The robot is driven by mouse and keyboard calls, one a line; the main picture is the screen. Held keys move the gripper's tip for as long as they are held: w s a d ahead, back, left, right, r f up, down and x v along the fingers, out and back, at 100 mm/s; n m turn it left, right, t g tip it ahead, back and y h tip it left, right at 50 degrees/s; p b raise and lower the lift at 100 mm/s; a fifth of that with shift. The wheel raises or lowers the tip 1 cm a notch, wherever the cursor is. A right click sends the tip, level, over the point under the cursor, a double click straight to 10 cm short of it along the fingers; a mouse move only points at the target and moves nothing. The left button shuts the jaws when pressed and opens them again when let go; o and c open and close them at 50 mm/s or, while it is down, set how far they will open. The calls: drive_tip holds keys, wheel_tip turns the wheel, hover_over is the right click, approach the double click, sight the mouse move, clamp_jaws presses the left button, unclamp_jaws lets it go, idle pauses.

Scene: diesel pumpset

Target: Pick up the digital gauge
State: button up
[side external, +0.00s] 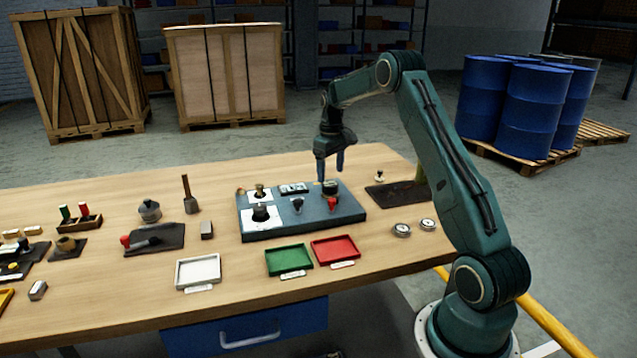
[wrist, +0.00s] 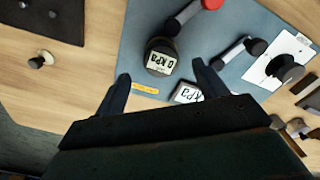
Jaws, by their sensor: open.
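The digital gauge (wrist: 160,57) is a dark round body with a pale face reading "0 kPa", seen from above in the wrist view. In the side view it (side external: 331,187) sits near the back right of the grey-blue panel (side external: 345,210). My gripper (side external: 330,173) is open, pointing down just above the gauge. In the wrist view my gripper (wrist: 160,70) has one finger on each side of the gauge, with nothing held. I cannot tell the exact height gap. A second "kPa" display (wrist: 188,93) is partly hidden by my gripper.
A red-ended lever (wrist: 190,14) and a black lever (wrist: 240,55) stand close to the gauge. Green (side external: 289,274) and red (side external: 335,265) trays lie in front of the panel. A dark mat (side external: 385,198) lies to the right. Bare table lies behind the panel.

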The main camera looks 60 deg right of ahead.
sight(330, 184)
drive_tip(key=shift+a+f, duration=0.1)
drive_tip(key=shift+f, duration=2.5)
drive_tip(key=c, duration=1.3)
drive_tip(key=shift+r, duration=0.2)
wheel_tip(330, 184, up, 20)
drive_tip(key=shift+f, duration=0.15)
